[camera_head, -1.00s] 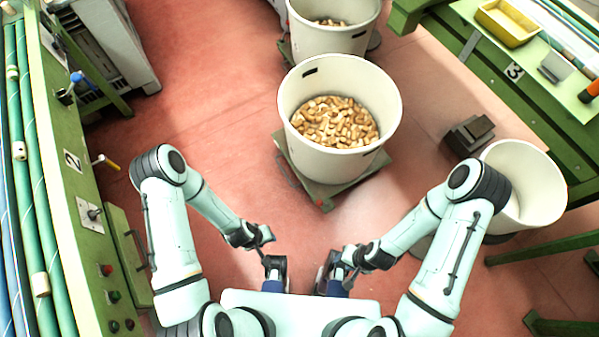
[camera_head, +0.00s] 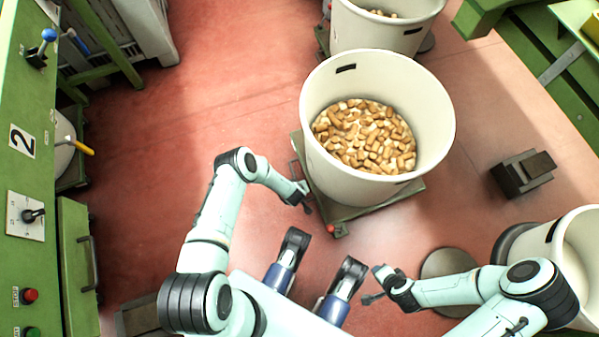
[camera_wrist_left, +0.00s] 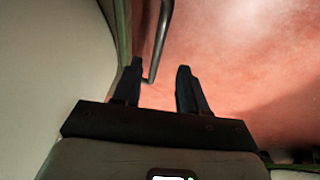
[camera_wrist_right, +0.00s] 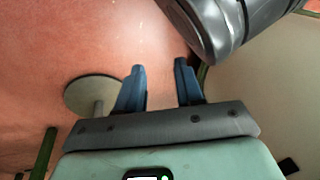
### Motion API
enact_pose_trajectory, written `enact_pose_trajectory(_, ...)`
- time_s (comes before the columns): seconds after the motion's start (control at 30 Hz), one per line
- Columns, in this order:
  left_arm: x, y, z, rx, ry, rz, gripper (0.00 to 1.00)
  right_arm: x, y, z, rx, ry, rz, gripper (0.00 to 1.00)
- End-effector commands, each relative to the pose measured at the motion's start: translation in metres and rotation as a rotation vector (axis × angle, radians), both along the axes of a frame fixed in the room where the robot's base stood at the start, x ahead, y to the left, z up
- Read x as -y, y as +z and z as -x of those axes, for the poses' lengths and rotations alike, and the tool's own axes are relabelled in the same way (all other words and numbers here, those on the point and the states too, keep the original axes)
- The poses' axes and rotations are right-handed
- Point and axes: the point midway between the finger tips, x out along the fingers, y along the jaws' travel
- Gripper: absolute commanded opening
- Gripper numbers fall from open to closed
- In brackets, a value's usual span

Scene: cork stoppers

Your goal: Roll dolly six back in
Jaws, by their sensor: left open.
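A white bin of corks (camera_head: 322,175) stands on a low green dolly (camera_head: 408,189) ahead of me, right of centre. I cannot read a number on the dolly. My left gripper (camera_head: 300,196) is at the dolly's near left side, close to the bin wall. In the left wrist view it (camera_wrist_left: 158,85) is open, with the end of a grey metal bar (camera_wrist_left: 161,40) showing between or just beyond its fingers; contact is unclear. My right gripper (camera_head: 368,285) is low in front of my body. In the right wrist view it (camera_wrist_right: 160,82) is open and empty.
Another cork bin (camera_head: 375,30) stands behind. An empty-looking white bin (camera_head: 575,250) is at right, near a dark pedal-like block (camera_head: 522,173) and a round grey disc (camera_head: 447,267). A green control panel (camera_head: 30,120) lines the left. Red floor is open at centre left.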

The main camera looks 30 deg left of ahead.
Motion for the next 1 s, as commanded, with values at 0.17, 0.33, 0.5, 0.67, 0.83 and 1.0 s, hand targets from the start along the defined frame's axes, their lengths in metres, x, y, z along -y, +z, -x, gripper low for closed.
enact_pose_trajectory(0.17, -0.005, -0.030, -0.012, 0.000, 0.002, 0.001, 0.42, 0.004, -0.029, 0.032, -0.107, -0.007, -0.007, 0.36)
enact_pose_trajectory(0.33, -0.009, -0.051, -0.021, 0.000, 0.001, 0.001, 0.42, 0.007, -0.046, 0.057, -0.191, -0.013, -0.012, 0.36)
enact_pose_trajectory(0.5, -0.011, -0.062, -0.026, -0.001, -0.001, 0.002, 0.42, 0.009, -0.054, 0.072, -0.242, -0.018, -0.017, 0.36)
enact_pose_trajectory(0.67, -0.012, -0.064, -0.028, 0.000, -0.001, 0.001, 0.42, 0.010, -0.056, 0.078, -0.258, -0.020, -0.016, 0.36)
enact_pose_trajectory(0.83, -0.012, -0.064, -0.028, 0.000, -0.001, 0.001, 0.42, 0.010, -0.056, 0.078, -0.259, -0.020, -0.016, 0.36)
enact_pose_trajectory(1.0, -0.012, -0.064, -0.028, 0.000, -0.001, 0.001, 0.03, 0.010, -0.056, 0.078, -0.259, -0.019, -0.017, 0.36)
